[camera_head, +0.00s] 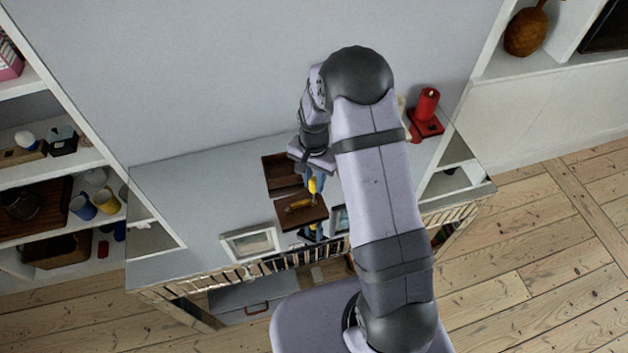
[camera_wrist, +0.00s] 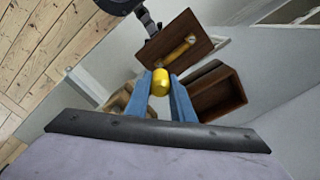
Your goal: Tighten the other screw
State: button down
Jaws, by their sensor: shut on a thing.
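My gripper (camera_head: 314,181) has blue fingers shut on a yellow-handled tool, seemingly a screwdriver (camera_head: 312,186). In the wrist view, its rounded yellow end (camera_wrist: 160,82) shows between the fingers (camera_wrist: 160,92). A brown wooden panel (camera_head: 288,222) with a yellow handle (camera_head: 299,204) is just below the tool in the head view. It also shows in the wrist view (camera_wrist: 200,45). A thin shaft seems to reach towards the panel; I cannot tell whether it touches a screw. No screw can be made out. An open brown wooden box (camera_head: 283,164) is beside the panel.
A black and blue holder (camera_head: 311,236) is at the panel's near edge. Shelves with cups (camera_head: 82,206) are at left. The cabinet top's left part is clear.

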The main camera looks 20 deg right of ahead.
jog(key=shift+s, duration=0.1)
jog(key=shift+f+m, duration=0.1)
jog(key=shift+m, duration=1.9)
jog(key=shift+m, duration=2)
jog(key=shift+p, duration=0.3)
jog(key=shift+r+p, duration=0.3)
jog(key=shift+r, duration=0.3)
